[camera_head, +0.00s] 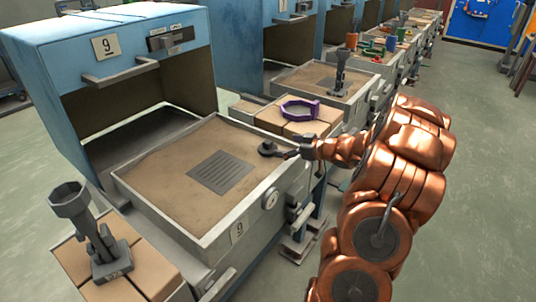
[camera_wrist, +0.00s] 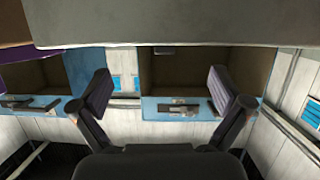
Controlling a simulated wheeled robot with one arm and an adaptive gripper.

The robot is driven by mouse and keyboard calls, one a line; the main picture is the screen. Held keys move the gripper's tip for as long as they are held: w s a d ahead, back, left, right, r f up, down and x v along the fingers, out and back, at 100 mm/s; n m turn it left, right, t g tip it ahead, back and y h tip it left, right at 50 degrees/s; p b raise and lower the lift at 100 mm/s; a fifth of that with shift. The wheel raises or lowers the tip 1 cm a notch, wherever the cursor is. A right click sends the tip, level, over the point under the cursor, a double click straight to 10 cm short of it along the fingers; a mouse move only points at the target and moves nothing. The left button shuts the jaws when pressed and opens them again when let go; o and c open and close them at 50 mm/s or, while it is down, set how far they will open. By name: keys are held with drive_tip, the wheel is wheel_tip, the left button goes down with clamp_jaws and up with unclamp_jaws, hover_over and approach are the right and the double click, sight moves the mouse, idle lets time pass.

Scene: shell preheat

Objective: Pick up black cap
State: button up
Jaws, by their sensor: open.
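A round black piece with a small knob, which looks like the black cap (camera_head: 267,148), sits at the right-hand corner of the sand-coloured tray of station 9. My gripper (camera_head: 288,154) is small and dark in the head view, close beside the cap on its right. I cannot tell whether they touch. In the wrist view my gripper (camera_wrist: 158,88) is open, with its two pads well apart and nothing visible between them. I cannot make out the cap in the wrist view.
The tray (camera_head: 150,195) has a slotted grey plate (camera_head: 222,172) and a raised rim. A purple ring (camera_head: 300,111) lies on blocks behind it. A grey stand (camera_head: 100,240) is front left. The blue oven (camera_head: 120,70) stands open behind. Floor at right is clear.

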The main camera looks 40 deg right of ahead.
sight(271, 146)
drive_tip(key=shift+s+a+f+y, duration=0.15)
drive_tip(key=shift+s+f+y, duration=0.2)
drive_tip(key=shift+f, duration=0.1)
drive_tip(key=shift+b+x, duration=0.35)
drive_tip(key=shift+x, duration=3.45)
drive_tip(key=c, duration=1.2)
